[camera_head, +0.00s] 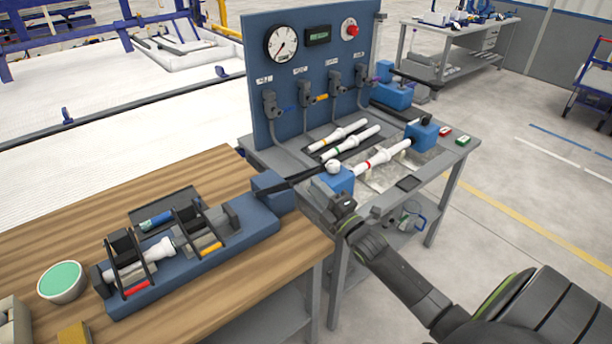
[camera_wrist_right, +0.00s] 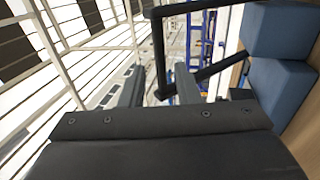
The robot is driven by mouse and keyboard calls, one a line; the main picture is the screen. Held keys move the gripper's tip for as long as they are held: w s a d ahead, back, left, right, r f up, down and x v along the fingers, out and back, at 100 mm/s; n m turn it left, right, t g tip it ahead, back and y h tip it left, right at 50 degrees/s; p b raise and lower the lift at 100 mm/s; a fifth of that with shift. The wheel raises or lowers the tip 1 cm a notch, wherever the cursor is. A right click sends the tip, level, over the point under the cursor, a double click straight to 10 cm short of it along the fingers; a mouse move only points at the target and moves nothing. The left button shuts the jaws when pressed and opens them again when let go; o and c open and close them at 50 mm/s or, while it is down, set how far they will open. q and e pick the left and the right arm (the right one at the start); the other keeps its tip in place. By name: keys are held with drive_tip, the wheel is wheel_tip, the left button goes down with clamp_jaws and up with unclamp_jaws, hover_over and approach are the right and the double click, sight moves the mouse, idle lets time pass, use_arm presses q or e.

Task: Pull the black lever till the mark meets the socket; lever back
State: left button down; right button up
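The black lever (camera_head: 300,179) reaches from a blue block (camera_head: 270,192) at the wooden bench's edge toward the grey test table. A white pipe with a red mark (camera_head: 367,166) lies between two blue blocks, the near one (camera_head: 341,180) and the far one (camera_head: 422,134). The red mark shows just outside the near block. My right gripper (camera_head: 340,203) is below the lever's far end, beside the near block. In the right wrist view its fingers (camera_wrist_right: 160,92) are apart, with a black bar (camera_wrist_right: 158,50) just beyond the gap; contact cannot be told. My left gripper is out of view.
A blue fixture (camera_head: 225,240) with black frames holds a white pipe piece on the wooden bench. A blue gauge panel (camera_head: 285,85) stands behind the table. More white pipes (camera_head: 345,132) lie before it. A green-filled bowl (camera_head: 62,281) stands at left.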

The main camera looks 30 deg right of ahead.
sight(306, 175)
drive_tip(key=x, duration=0.5)
drive_tip(key=shift+p, duration=0.3)
clamp_jaws()
